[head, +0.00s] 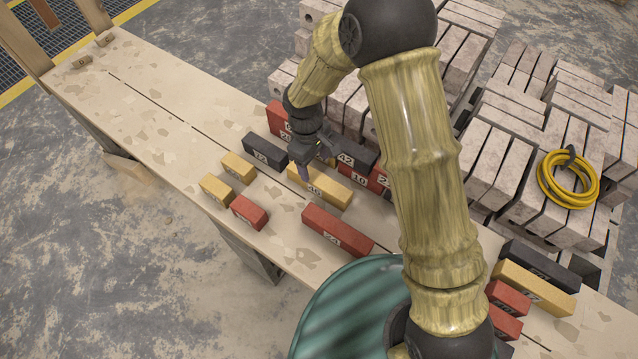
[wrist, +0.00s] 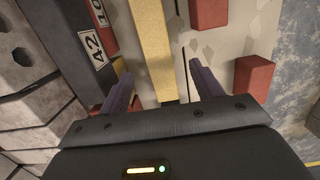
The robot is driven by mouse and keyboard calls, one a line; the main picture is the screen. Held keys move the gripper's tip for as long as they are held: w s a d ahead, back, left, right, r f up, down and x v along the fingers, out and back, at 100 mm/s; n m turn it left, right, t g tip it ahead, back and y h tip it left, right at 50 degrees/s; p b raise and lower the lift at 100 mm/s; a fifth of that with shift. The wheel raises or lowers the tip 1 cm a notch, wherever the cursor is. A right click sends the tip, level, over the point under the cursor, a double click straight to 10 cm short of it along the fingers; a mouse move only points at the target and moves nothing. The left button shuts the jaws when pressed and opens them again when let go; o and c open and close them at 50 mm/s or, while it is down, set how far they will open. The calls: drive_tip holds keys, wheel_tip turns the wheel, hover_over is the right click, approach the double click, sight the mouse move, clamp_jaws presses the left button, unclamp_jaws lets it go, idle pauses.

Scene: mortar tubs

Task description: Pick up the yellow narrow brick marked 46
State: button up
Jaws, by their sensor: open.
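A long yellow narrow brick (head: 335,194) lies on the plank bench below my gripper in the head view. Its white label is small, and I cannot read it surely. In the wrist view the yellow brick (wrist: 155,45) runs lengthwise away from me, its near end between the fingers in the picture. My gripper (head: 308,172) is open above the brick's left part. Its two purple fingers (wrist: 162,92) stand apart, one on each side of the brick in the picture, with nothing held. I cannot tell how far above the brick they are.
A dark brick marked 42 (wrist: 92,42) lies close to the left finger. Behind is a red brick marked 10 (head: 360,179). Nearby are a dark brick (head: 265,150), a red brick (head: 338,232) and small yellow bricks (head: 238,167).

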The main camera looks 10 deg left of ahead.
sight(319, 179)
drive_tip(key=f, duration=0.5)
drive_tip(key=shift+s+d, duration=0.1)
drive_tip(key=shift+d, duration=0.2)
drive_tip(key=f, duration=0.3)
drive_tip(key=d+f, duration=0.1)
drive_tip(key=f, duration=0.1)
drive_tip(key=shift+c, duration=0.3)
clamp_jaws()
